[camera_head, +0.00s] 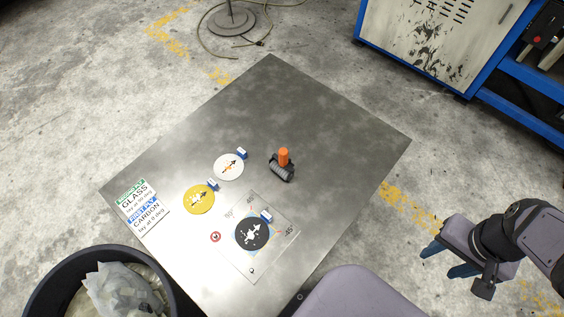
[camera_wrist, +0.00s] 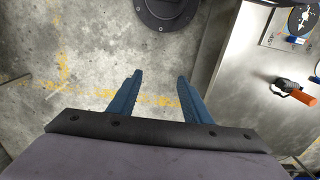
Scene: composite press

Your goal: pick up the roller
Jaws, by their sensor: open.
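The roller (camera_head: 282,171) stands on the metal table (camera_head: 330,120), right of the discs, with a dark ribbed body and an orange handle pointing up. In the wrist view the roller (camera_wrist: 279,87) lies at the right, its orange handle (camera_wrist: 303,97) toward the right edge. My gripper (camera_head: 446,262) is off the table's right side in the head view, well apart from the roller. In the wrist view my gripper (camera_wrist: 156,84) has its two blue fingers spread, with only floor between them.
A white disc (camera_head: 228,166), a yellow disc (camera_head: 198,199) and a black disc (camera_head: 252,233) lie on the table, each with a small blue-and-white tab. A printed card (camera_head: 141,206) lies at the left corner. A bin (camera_head: 38,288) stands at lower left. A blue-framed cabinet (camera_head: 430,40) stands behind.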

